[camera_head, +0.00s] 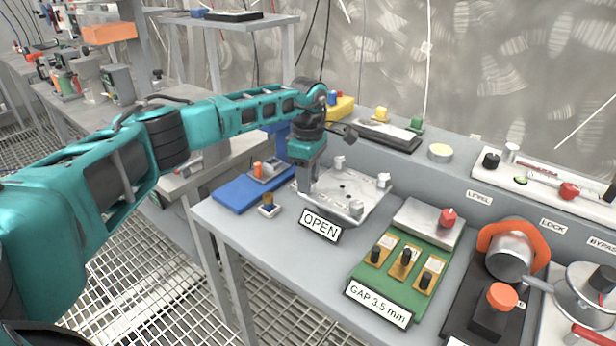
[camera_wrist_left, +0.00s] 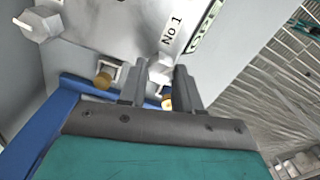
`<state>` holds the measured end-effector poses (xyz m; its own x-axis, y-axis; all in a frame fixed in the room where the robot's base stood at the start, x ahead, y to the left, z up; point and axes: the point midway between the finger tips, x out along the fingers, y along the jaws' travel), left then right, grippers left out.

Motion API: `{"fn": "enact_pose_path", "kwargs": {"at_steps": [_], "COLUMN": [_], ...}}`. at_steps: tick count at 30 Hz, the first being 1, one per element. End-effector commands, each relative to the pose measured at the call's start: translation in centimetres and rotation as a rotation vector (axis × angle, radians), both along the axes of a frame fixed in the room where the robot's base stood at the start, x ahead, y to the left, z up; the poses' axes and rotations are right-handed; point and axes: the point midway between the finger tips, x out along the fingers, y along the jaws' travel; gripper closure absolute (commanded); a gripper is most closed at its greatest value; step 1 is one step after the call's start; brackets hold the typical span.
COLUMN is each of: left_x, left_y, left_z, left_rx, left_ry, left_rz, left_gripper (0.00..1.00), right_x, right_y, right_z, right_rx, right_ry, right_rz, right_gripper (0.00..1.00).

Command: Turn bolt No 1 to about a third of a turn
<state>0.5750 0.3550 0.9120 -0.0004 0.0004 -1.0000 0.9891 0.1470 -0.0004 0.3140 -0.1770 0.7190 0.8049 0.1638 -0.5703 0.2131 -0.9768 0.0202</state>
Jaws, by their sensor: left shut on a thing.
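A light grey plate (camera_head: 335,184) with bolts at its corners lies on the grey bench, behind a sign reading OPEN (camera_head: 320,226). Three bolts show in the head view: at the back (camera_head: 338,162), at the right (camera_head: 384,180) and at the front (camera_head: 356,208). My left gripper (camera_head: 304,188) points down at the plate's left corner and hides what it holds there. In the left wrist view, my left gripper (camera_wrist_left: 171,84) is shut on a pale bolt head, bolt No 1 (camera_wrist_left: 160,72), beside the label No 1 (camera_wrist_left: 172,31). Its turn angle cannot be told.
A blue tray (camera_head: 236,194) lies left of the plate. A small holder with a brass-coloured piece (camera_head: 268,207) stands near the front edge. A green board (camera_head: 395,270) with black knobs is at the right, with an orange-collared valve (camera_head: 512,250) beyond.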

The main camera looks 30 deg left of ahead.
Motion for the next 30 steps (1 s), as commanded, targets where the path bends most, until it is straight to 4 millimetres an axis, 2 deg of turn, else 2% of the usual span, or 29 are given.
{"fn": "enact_pose_path", "kwargs": {"at_steps": [1, 2, 9, 16, 20, 23, 30], "left_x": [0.1, 0.1, 0.0, 0.0, 0.1, 0.1, 0.1], "left_y": [-0.1, -0.1, -0.1, 0.0, 0.0, 0.0, 0.0], "left_z": [0.1, 0.1, 0.1, 0.1, 1.0, 2.6, 8.1], "left_rx": [-0.004, -0.004, -0.002, -0.001, -0.002, -0.001, -0.001], "left_ry": [-0.004, -0.004, -0.002, -0.001, -0.003, -0.005, -0.007], "left_rz": [0.000, 0.000, 0.000, 0.001, 0.001, 0.001, 0.001], "left_gripper": [0.98, 0.64, 0.42, 0.42, 0.42, 0.42, 0.42], "right_x": [0.0, 0.0, 0.0, 0.0, 0.0, 0.0, 0.1], "right_y": [0.0, 0.0, 0.0, 0.0, 0.0, 0.0, -0.1], "right_z": [0.0, 0.0, 0.0, 0.1, 0.1, 0.2, 0.4], "right_rx": [0.000, 0.000, 0.000, 0.000, -0.001, -0.001, -0.001], "right_ry": [0.000, 0.000, -0.001, -0.002, -0.002, -0.002, -0.002], "right_rz": [0.000, 0.000, 0.000, 0.000, 0.000, 0.000, 0.000], "right_gripper": [0.57, 0.57, 0.57, 0.57, 0.57, 0.57, 0.57]}}
